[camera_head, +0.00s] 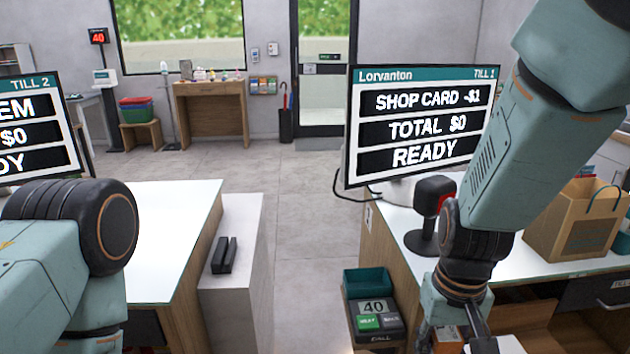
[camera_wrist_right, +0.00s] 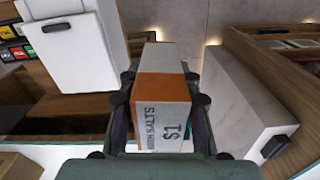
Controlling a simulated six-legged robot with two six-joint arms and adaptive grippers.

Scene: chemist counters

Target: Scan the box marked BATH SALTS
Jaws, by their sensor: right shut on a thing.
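In the right wrist view, my right gripper (camera_wrist_right: 161,102) is shut on a white and orange box (camera_wrist_right: 163,92) printed "SALTS" and "$1", a finger on each side. The rest of its name is partly hidden. In the head view, my right gripper (camera_head: 465,338) is at the bottom edge, in front of the till 1 counter, largely cut off. A black scanner (camera_head: 432,205) with a red face stands on that counter beside my right forearm. The till 1 screen (camera_head: 420,125) reads "SHOP CARD -$1", "TOTAL $0", "READY". My left arm shows at the left, but its gripper does not.
A paper bag (camera_head: 575,225) stands on the right counter. A white-topped counter (camera_head: 165,235) and a lower pale block (camera_head: 232,275) stand left. Open floor (camera_head: 310,235) lies between the counters.

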